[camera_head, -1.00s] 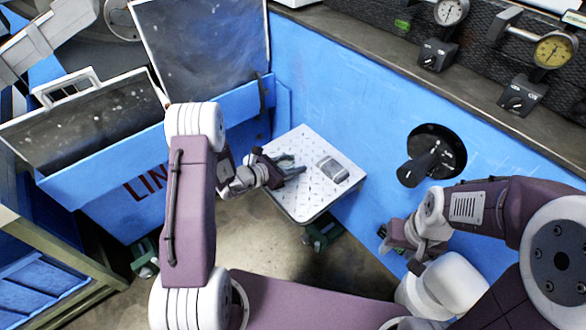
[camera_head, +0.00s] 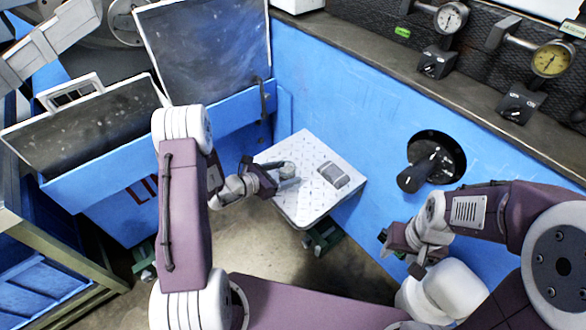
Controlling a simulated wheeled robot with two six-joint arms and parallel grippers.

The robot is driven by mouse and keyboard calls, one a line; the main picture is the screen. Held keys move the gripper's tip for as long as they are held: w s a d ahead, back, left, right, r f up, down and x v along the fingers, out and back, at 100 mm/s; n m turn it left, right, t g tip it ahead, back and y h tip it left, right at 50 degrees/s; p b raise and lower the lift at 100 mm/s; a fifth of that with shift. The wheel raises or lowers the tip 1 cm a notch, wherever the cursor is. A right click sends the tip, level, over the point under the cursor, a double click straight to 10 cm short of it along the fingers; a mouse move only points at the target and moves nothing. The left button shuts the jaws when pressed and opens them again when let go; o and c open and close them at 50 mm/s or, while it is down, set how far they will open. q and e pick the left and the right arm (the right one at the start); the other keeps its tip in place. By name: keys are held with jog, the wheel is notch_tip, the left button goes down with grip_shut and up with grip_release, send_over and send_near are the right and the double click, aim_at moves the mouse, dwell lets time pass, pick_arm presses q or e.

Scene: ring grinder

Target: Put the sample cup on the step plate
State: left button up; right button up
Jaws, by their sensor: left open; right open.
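The step plate (camera_head: 305,205) is a pale, patterned plate against the blue machine wall. A small light-grey round object, which looks like the sample cup (camera_head: 288,169), stands on its left part; it is small and its details are hard to tell. My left gripper (camera_head: 271,175) is open just left of the cup, at the plate's left edge. It looks empty and apart from the cup, though a fingertip overlaps near it in the picture. My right gripper (camera_head: 388,247) is open and empty, low in front of the blue wall, right of the plate.
A grey box-like object (camera_head: 335,174) lies on the plate's right part. A black knob (camera_head: 425,168) sticks out of the blue wall. Dial gauges (camera_head: 451,18) stand on the ledge at top right. An open blue bin (camera_head: 105,165) is at left.

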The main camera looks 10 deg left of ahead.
pick_arm(q)
jog(key=p+v, duration=0.2)
jog(key=v, duration=0.6)
jog(key=s+d+m+g, duration=0.1)
jog(key=d, duration=0.1)
jog(key=s+d+r+m+g+h, duration=0.1)
jog(key=m, duration=0.1)
jog(key=s+d+r+m+g+h, duration=0.1)
jog(key=d, duration=0.1)
jog(key=shift+s+d, duration=0.35)
jog(key=shift+s, duration=0.05)
jog(key=s+d+m+g+y, duration=0.2)
jog(key=s+d+m+g, duration=0.3)
jog(key=s+m+g, duration=0.5)
jog(key=s+a+r+m+t+y, duration=0.1)
jog(key=a+m+y, duration=0.3)
jog(key=m, duration=0.3)
jog(key=s+a+r+m+t+y, duration=0.1)
jog(key=a+r+m+t+y, duration=0.1)
jog(key=a+m+y, duration=0.2)
jog(key=m, duration=0.3)
jog(key=shift+s+a+r+t, duration=0.2)
jog(key=shift+s+t, duration=0.1)
